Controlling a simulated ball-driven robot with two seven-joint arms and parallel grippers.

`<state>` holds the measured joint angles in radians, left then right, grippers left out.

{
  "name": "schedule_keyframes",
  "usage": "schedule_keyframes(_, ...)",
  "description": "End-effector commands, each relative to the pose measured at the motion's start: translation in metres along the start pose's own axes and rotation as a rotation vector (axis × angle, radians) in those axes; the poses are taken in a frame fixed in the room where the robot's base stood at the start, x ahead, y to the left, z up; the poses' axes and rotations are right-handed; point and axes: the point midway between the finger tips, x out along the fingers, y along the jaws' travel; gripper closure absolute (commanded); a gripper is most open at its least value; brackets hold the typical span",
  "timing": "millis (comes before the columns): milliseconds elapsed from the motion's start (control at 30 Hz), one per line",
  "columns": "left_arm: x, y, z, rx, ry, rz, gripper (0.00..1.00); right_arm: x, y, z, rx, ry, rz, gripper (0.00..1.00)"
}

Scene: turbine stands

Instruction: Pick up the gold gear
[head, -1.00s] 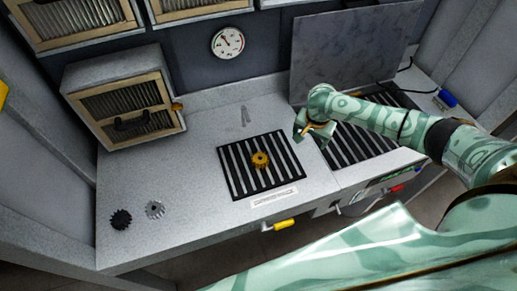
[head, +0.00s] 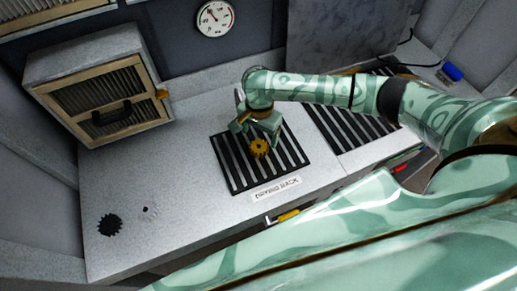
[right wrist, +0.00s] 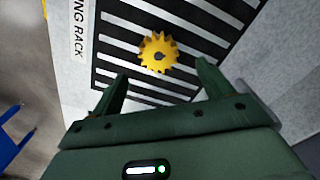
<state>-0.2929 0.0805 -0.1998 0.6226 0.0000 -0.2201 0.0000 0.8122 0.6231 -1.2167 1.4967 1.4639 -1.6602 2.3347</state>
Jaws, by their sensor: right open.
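The gold gear (head: 260,149) lies on the black slatted rack (head: 232,180) set in the worktop. My right gripper (head: 257,131) is above the rack, just behind and over the gear in the head view. In the right wrist view, the gear (right wrist: 158,53) lies beyond the fingertips, roughly between their lines. The right gripper (right wrist: 160,75) is open and empty, with both fingers apart. My left gripper is not in view.
A black gear (head: 109,225) and a grey gear (head: 150,213) lie at the worktop's front left. A cabinet with a slatted door (head: 100,100) stands at the left. A second slatted rack (head: 350,130) is on the right. The worktop between the gears and rack is clear.

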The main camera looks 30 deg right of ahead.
Motion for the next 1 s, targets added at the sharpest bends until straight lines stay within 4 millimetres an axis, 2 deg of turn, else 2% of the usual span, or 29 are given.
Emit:
schedule_keyframes(67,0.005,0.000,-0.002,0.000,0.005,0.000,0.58,0.009,0.000,0.002,0.000,-0.001,0.001,0.21)
schedule_keyframes(300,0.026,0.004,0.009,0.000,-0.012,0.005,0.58,0.049,0.001,0.005,-0.001,0.001,0.002,0.21)
schedule_keyframes(533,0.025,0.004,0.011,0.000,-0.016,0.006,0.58,0.050,0.001,0.005,-0.001,0.002,-0.001,0.21)
schedule_keyframes(567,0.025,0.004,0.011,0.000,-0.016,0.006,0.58,0.050,0.001,0.005,-0.001,0.002,-0.001,0.24)
schedule_keyframes(700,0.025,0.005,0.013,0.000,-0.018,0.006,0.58,0.049,0.001,0.005,-0.001,0.002,-0.001,0.63)
schedule_keyframes(800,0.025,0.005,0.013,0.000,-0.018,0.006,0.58,0.049,0.000,0.005,-0.001,0.002,-0.002,0.88)
schedule_keyframes(1000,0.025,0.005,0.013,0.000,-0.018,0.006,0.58,0.049,0.000,0.005,-0.001,0.002,-0.002,0.88)
